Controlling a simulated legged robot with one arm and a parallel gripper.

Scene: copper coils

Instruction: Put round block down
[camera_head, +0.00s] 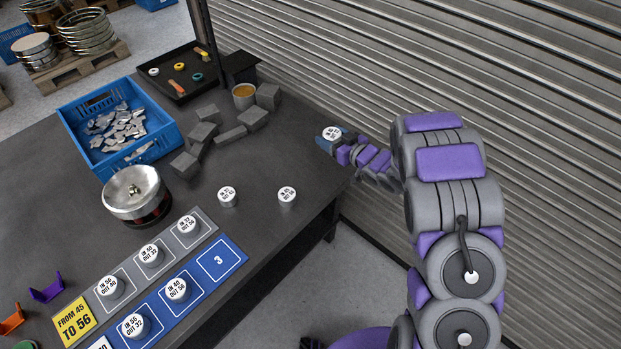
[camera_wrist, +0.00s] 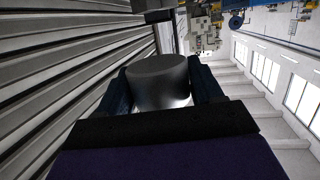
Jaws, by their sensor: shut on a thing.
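My gripper (camera_head: 325,143) is at the right rear edge of the dark table, shut on a round block (camera_head: 332,133) with a white labelled top. In the wrist view the same round block (camera_wrist: 160,80) is a grey cylinder between the two dark blue fingers. From these views I cannot tell whether it touches the table. Two more round blocks stand on the bare table, one (camera_head: 228,196) beside the other (camera_head: 287,196). Others sit on a grey strip (camera_head: 207,217) and a blue strip (camera_head: 241,244). The blue square marked 3 (camera_head: 218,261) is empty.
Grey rectangular blocks (camera_head: 230,136) and a cup (camera_head: 244,96) stand left of my gripper. A blue crate (camera_head: 82,141) of metal pieces, a round metal pot (camera_head: 133,192) and a black tray (camera_head: 178,72) are farther left. A corrugated wall (camera_head: 400,60) is close behind.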

